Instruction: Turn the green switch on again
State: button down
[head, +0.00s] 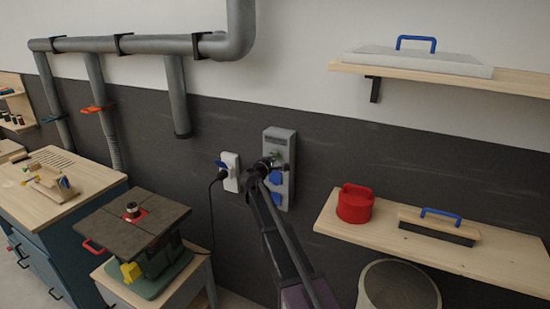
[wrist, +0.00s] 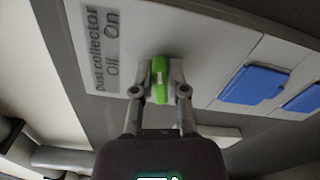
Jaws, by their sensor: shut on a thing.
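The green switch (wrist: 160,82) is a small green knob on a grey wall box, under a label reading "Dust collector Off On" in the wrist view. My gripper (wrist: 160,90) has its two fingers closed on either side of the knob. The white mark on the knob lies roughly along the line of the fingers. In the head view my gripper (head: 265,164) reaches the grey box (head: 291,150) on the dark wall panel.
Blue socket covers (wrist: 254,84) sit beside the switch on the same box. A white socket (head: 230,172) with a black plug is just left of it. A shelf with a red tin (head: 355,203) and brush (head: 437,226) is at right. A machine (head: 133,225) stands at lower left.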

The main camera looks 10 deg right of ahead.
jog(key=shift+d+f+m, duration=0.1)
jog(key=shift+f+m, duration=0.05)
jog(key=shift+m, duration=1.35)
jog(key=c, duration=0.7)
grip_release()
jog(key=shift+o, duration=0.2)
jog(key=shift+s, duration=0.1)
jog(key=v, duration=1.2)
